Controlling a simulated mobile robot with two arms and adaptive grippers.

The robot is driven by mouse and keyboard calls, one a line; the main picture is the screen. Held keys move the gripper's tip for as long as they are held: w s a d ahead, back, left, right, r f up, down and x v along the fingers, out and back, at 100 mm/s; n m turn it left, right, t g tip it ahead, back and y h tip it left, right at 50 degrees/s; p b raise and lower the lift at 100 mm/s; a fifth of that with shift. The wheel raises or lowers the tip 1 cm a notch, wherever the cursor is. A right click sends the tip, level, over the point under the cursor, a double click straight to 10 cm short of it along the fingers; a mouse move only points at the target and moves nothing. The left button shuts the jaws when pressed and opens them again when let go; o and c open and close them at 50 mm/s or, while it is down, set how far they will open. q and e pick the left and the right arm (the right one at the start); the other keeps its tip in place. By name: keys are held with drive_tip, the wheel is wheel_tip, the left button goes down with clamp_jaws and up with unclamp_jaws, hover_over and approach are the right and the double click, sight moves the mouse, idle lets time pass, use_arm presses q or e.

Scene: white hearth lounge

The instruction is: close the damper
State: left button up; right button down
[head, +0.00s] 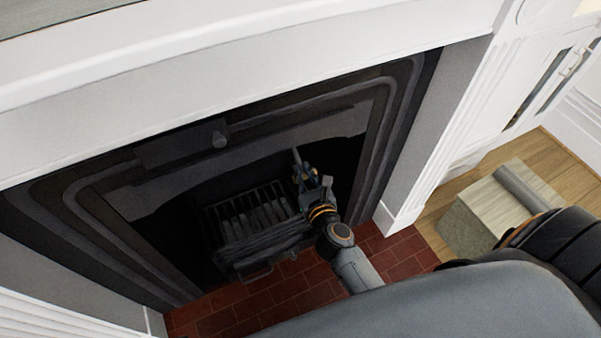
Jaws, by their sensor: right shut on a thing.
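The dark cast-iron fireplace (375,130) fills the middle of the head view. A short grey bar (296,156), which looks like the damper handle, sticks up inside the upper right of its opening. My right gripper (303,173) reaches into the opening and is shut on this bar. The gripper's fingers hide the bar's lower end. The damper plate itself cannot be made out in the dark above. My left gripper is not in view.
A black fire grate (245,218) stands in the opening, left of and below my right gripper. A white mantel (250,50) overhangs the fireplace. Red brick hearth (255,305) lies in front. A pale box (480,220) stands on the wooden floor at right.

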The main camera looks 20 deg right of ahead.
drive_tip(key=shift+s+d+f, duration=0.35)
drive_tip(key=shift+d+f, duration=0.1)
drive_tip(key=shift+f, duration=0.25)
drive_tip(key=c, duration=0.5)
unclamp_jaws()
drive_tip(key=o, duration=0.5)
drive_tip(key=shift+a, duration=0.4)
drive_tip(key=s+r, duration=0.3)
drive_tip(key=s, duration=0.3)
drive_tip(key=shift+s+a, duration=0.2)
drive_tip(key=shift+a, duration=0.05)
